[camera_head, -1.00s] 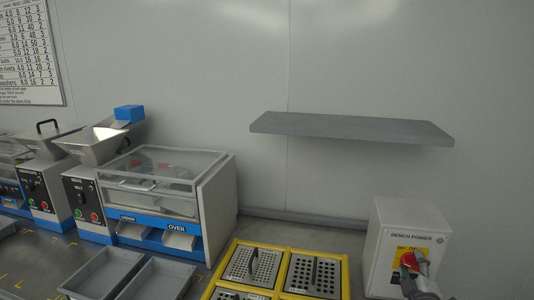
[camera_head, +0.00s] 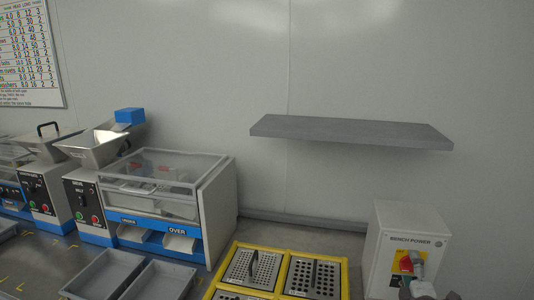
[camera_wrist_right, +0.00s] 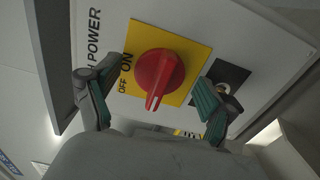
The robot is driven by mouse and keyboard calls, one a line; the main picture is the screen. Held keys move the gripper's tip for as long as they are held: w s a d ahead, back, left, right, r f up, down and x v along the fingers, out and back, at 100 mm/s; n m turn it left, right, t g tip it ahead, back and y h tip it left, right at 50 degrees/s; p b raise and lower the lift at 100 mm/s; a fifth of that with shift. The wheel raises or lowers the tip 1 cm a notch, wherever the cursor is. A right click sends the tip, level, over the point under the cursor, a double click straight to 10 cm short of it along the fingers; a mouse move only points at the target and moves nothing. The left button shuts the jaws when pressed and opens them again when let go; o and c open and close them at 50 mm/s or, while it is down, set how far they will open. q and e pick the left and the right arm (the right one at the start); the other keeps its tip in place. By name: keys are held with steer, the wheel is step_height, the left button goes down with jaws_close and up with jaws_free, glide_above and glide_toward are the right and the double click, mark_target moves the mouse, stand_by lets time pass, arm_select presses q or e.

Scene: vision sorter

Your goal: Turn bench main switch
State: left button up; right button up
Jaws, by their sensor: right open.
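The bench power box (camera_head: 383,250) is a white box at the right of the head view, labelled BENCH POWER. Its red rotary switch (camera_head: 406,264) sits on a yellow plate and is partly covered by my right gripper (camera_head: 417,268). In the right wrist view the red knob (camera_wrist_right: 158,75) shows clearly on the yellow plate (camera_wrist_right: 190,50), with ON and OFF lettering beside it. My right gripper (camera_wrist_right: 150,95) is open, its two fingers on either side of the knob with gaps to it. The left gripper is out of view.
A dark lock-like fitting (camera_wrist_right: 225,84) is beside the yellow plate, near one finger. Yellow-framed trays with perforated plates (camera_head: 252,268) lie left of the box. A grey shelf (camera_head: 350,131) hangs above. Sorting machines (camera_head: 160,190) and grey bins (camera_head: 105,275) stand further left.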

mark_target(412, 272)
steer(key=shift+p+v, duration=0.45)
steer(key=shift+v, duration=1.75)
steer(key=v, duration=0.3)
steer(key=shift+s, duration=0.3)
steer(key=shift+f, duration=0.1)
